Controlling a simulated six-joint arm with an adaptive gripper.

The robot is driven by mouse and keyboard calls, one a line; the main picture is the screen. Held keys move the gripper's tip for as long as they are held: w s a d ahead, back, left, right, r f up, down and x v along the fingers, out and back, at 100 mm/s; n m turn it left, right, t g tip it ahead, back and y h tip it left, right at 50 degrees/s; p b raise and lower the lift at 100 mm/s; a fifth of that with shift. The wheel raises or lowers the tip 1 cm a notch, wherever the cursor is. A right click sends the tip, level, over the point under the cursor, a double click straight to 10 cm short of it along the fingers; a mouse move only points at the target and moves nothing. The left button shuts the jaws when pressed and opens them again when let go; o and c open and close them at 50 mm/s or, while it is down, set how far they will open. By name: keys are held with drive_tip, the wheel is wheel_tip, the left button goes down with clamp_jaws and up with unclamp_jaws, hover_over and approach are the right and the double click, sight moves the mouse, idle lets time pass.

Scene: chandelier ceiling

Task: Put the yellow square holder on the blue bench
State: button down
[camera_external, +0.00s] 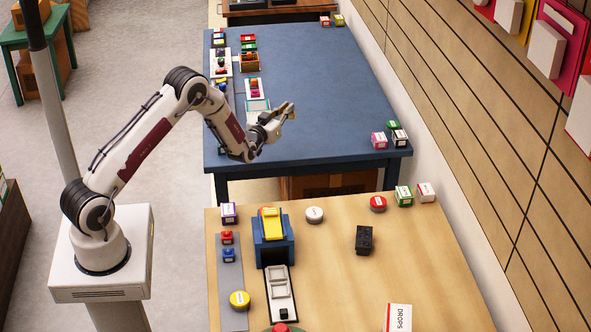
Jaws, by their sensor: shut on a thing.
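My gripper (284,113) is over the blue bench (330,85), towards its near half. It is shut on a small yellow thing at its fingertips, which looks like the yellow square holder (292,116). Most of the holder is hidden by the fingers, so its shape cannot be made out. I cannot tell whether it is touching the bench top or just above it.
Several small boxes and buttons line the bench's left side. A few small boxes (379,140) sit at its near right corner. The middle and right of its top are clear. In front stands a wooden table (430,270) with a blue block (273,250) carrying a yellow piece.

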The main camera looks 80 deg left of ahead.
drive_tip(key=shift+f, duration=0.1)
drive_tip(key=shift+f, duration=3)
drive_tip(key=shift+f, duration=0.1)
drive_tip(key=shift+f, duration=1.8)
drive_tip(key=shift+f, duration=0.1)
drive_tip(key=c, duration=2.6)
unclamp_jaws()
drive_tip(key=o, duration=0.4)
